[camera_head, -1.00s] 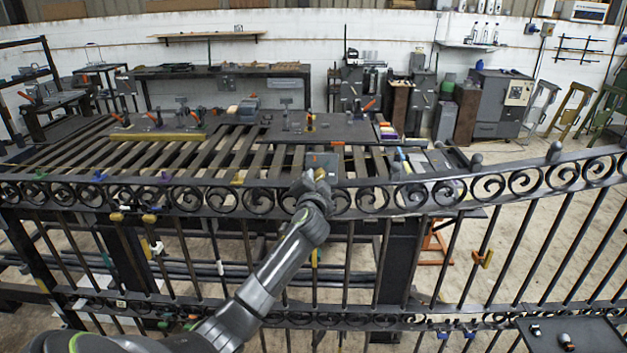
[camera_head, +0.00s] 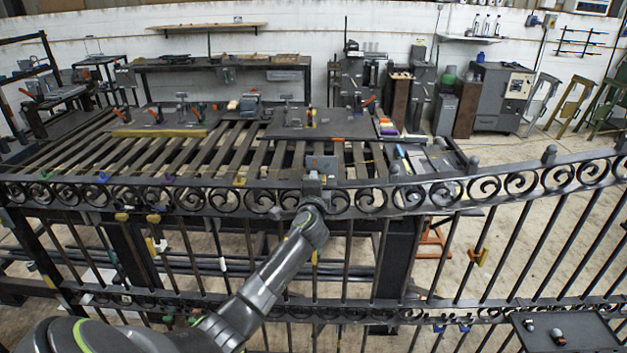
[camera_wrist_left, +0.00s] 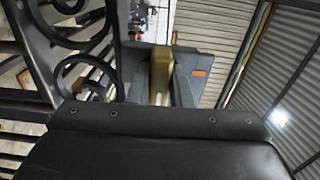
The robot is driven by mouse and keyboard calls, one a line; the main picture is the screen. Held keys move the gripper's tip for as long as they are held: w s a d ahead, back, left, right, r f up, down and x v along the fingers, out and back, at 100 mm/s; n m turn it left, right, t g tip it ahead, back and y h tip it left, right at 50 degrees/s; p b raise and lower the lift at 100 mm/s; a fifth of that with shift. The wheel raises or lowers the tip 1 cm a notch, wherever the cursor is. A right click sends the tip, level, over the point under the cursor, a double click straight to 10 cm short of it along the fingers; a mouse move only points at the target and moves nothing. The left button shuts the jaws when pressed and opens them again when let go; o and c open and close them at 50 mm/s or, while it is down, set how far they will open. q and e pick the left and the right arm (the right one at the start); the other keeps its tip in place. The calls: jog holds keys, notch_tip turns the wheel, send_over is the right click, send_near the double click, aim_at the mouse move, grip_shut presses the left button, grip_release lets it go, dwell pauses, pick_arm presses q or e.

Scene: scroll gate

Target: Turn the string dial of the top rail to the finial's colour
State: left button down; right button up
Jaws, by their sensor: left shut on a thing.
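The top rail (camera_head: 440,192) is a dark metal band of scrolls across the head view. My left gripper (camera_head: 312,188) is at the rail near the middle, in front of a grey plate (camera_head: 322,166). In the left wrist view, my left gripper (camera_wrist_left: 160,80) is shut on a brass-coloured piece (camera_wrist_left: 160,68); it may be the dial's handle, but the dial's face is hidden. My right gripper is out of view.
Vertical bars and a lower scroll rail (camera_head: 470,310) run below. A slatted workbench (camera_head: 190,150) stands behind the rail. Coloured pieces (camera_head: 154,218) hang on the bars. A dark tray (camera_head: 590,330) with small items is at the lower right.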

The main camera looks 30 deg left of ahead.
pick_arm(q)
jog(key=shift+m, duration=0.3)
jog(key=c, duration=1.3)
grip_release()
jog(key=shift+b+v, duration=1.65)
jog(key=shift+v, duration=7.05)
jog(key=shift+a, duration=0.1)
